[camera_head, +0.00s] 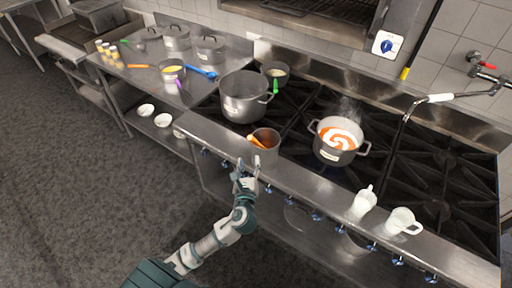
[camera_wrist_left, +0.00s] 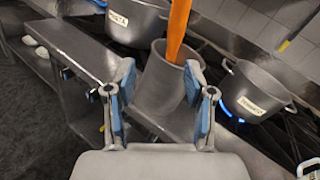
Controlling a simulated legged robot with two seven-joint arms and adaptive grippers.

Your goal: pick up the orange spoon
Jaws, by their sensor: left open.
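The orange spoon (camera_head: 257,141) stands tilted in a grey metal container (camera_head: 267,155) at the stove's front edge. Its handle sticks up out of the rim and also shows in the left wrist view (camera_wrist_left: 178,30); its lower part is hidden inside the container. My left gripper (camera_head: 249,166) is open and empty, just in front of the container. In the left wrist view the two blue-padded fingers (camera_wrist_left: 158,100) appear on either side of the container, below the spoon's handle. I cannot tell whether they touch it. My right gripper is not in view.
A large pot (camera_head: 243,108) stands behind the container. A pot with an orange-and-white swirl (camera_head: 336,146) steams to the right. White jugs (camera_head: 362,202) stand on the front ledge. Another orange utensil (camera_head: 138,66) lies on the left counter. The floor at left is clear.

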